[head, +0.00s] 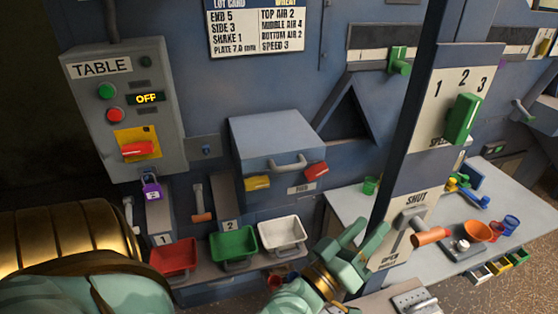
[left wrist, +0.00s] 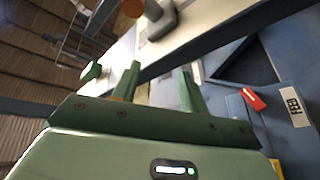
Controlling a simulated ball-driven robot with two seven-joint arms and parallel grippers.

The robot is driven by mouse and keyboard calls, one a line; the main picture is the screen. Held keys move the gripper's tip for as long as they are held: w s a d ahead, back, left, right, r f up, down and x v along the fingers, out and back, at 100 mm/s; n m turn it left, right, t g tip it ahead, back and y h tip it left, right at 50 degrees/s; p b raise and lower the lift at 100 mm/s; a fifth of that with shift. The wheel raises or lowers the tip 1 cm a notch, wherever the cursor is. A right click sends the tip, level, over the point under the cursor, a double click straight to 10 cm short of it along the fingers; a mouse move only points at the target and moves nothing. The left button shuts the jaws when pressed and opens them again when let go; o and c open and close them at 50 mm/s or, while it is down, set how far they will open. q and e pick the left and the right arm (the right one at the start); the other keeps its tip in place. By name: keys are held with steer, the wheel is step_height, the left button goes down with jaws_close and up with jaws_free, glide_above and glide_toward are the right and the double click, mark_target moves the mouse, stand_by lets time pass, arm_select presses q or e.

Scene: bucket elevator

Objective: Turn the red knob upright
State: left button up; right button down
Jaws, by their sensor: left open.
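A red knob (head: 137,149) lies about level on a yellow plate (head: 150,135) low on the grey TABLE panel (head: 125,110), whose display reads OFF. My left gripper (head: 358,240) is open and empty, well to the right of and below this knob, by the dark post. Its two fingers (left wrist: 158,82) also show apart in the left wrist view, with nothing between them. A second red part, a latch (head: 316,170), sits on the FEED box and also shows in the left wrist view (left wrist: 253,98). My right gripper is not in view.
A purple padlock (head: 152,188) hangs below the panel. Red (head: 173,256), green (head: 234,244) and white (head: 282,234) bins stand in a row below. The dark post (head: 412,110) and an orange-handled lever (head: 431,236) are near my left gripper. The blue FEED box (head: 277,145) juts out.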

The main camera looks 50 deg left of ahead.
arm_select(q)
steer(key=s+f+m+g+h, duration=0.2)
steer(key=s+f+m+g, duration=0.4)
steer(key=f+m+g, duration=0.45)
steer(key=s+a+f+m+g+y, duration=0.1)
steer(key=s+a+f+g+y, duration=0.1)
steer(key=f, duration=0.5)
steer(key=s+a+f+m+g+y, duration=0.2)
steer(key=s+a+f+y, duration=0.2)
steer(key=a+f, duration=0.3)
steer(key=shift+s+a+b, duration=0.15)
steer(key=shift+s+b, duration=0.1)
steer(key=shift+b, duration=0.1)
steer(key=shift+m, duration=0.25)
